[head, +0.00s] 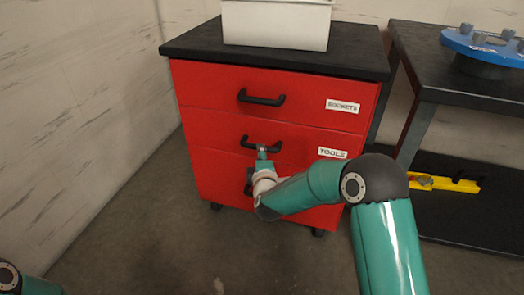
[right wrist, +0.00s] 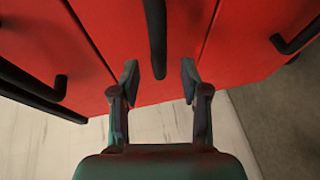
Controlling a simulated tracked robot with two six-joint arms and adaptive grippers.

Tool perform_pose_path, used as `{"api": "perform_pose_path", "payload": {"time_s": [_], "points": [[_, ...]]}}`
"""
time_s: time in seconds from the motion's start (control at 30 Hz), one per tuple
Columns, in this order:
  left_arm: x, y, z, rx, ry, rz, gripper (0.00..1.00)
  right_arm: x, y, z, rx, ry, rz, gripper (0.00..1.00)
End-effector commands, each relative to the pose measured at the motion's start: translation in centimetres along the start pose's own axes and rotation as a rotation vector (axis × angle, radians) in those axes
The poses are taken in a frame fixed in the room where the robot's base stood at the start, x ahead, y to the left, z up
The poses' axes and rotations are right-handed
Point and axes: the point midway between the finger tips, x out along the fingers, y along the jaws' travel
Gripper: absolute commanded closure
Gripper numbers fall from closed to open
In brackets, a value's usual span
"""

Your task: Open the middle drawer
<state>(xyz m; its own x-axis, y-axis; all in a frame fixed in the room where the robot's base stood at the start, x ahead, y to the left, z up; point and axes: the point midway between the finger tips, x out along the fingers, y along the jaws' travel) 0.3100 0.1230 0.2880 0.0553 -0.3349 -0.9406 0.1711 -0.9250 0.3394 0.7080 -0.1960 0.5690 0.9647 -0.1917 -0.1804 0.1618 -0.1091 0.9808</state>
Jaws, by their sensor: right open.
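The red cabinet's middle drawer (head: 208,128) carries a label reading TOOLS and looks shut, flush with the front. Its black bar handle (head: 273,145) is partly hidden behind my right gripper (head: 262,152). In the right wrist view, my right gripper (right wrist: 160,80) is open, with one finger on each side of the handle (right wrist: 155,35). The end of the handle reaches between the fingertips, and a gap shows on both sides. My left gripper is not in view; only a bit of my left arm shows at the lower left.
The top drawer (head: 205,88), labelled SOCKETS, is shut. A white bin (head: 275,25) stands on the cabinet's black top. A dark bench (head: 440,65) with a blue round part (head: 490,45) stands at right. Floor is clear at left.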

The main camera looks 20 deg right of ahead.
Motion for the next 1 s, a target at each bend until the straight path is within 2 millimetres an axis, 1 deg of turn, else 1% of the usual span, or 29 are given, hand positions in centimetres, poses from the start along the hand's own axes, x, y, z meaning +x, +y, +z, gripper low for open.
{"api": "perform_pose_path", "payload": {"time_s": [0.03, 0.1, 0.3, 0.5, 0.77, 0.87, 1.0], "points": [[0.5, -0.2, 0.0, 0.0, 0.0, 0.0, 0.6, 1.1, -0.3, 0.0, 0.002, -0.001, 0.002, 0.54], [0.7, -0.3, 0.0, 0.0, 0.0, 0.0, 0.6, 2.3, -0.2, 0.0, 0.001, -0.001, 0.002, 0.54], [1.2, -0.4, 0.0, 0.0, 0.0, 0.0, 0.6, 4.7, -0.2, 0.0, 0.0, 0.0, 0.0, 0.54], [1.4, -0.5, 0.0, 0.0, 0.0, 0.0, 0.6, 5.6, 0.0, -0.1, 0.0, 0.001, 0.0, 0.54], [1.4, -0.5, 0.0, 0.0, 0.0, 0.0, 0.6, 5.6, 0.0, -0.1, 0.0, 0.002, -0.001, 0.54], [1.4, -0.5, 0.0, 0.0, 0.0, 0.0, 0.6, 5.6, 0.0, -0.1, 0.0, 0.002, -0.001, 0.7], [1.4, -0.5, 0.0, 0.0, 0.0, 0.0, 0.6, 5.6, 0.0, -0.2, 0.0, 0.002, -0.001, 0.93]]}}
